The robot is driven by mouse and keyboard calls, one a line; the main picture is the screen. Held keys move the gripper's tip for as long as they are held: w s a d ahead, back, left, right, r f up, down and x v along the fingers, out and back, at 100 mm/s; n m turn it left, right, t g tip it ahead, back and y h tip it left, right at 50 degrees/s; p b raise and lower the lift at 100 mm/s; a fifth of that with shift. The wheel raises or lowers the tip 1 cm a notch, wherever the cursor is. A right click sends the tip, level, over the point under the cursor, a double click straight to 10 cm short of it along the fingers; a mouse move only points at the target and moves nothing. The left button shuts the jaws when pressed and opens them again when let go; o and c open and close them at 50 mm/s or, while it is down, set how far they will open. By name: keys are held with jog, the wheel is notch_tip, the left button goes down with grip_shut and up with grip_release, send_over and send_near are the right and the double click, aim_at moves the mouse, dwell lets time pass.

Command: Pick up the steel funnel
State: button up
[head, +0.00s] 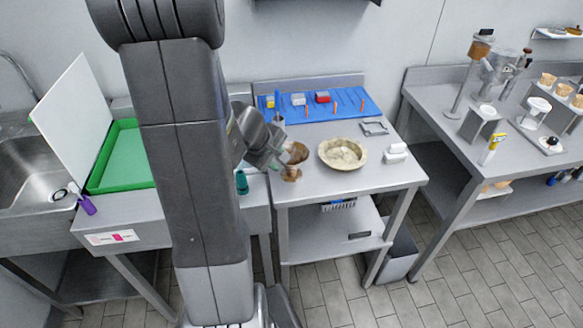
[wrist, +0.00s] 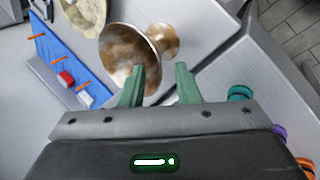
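The funnel (head: 297,153) looks brown and mottled rather than plain steel, with a wide mouth and a narrow waist. It stands on the steel table near its left side, and it also shows in the wrist view (wrist: 130,52). My gripper (wrist: 160,78) has two green fingers spread apart with nothing between them. In the head view my gripper (head: 277,156) is just left of the funnel. In the wrist view the left finger overlaps the funnel's near rim; I cannot tell whether it touches.
A round beige dish (head: 342,154) stands right of the funnel. A blue mat (head: 352,102) with small blocks and orange sticks lies behind. A teal bottle (head: 242,182) stands near my gripper. A white object (head: 396,153) is at the table's right; its front right is clear.

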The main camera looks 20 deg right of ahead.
jog(key=shift+b+x, duration=0.6)
jog(key=shift+x, duration=2.25)
grip_shut()
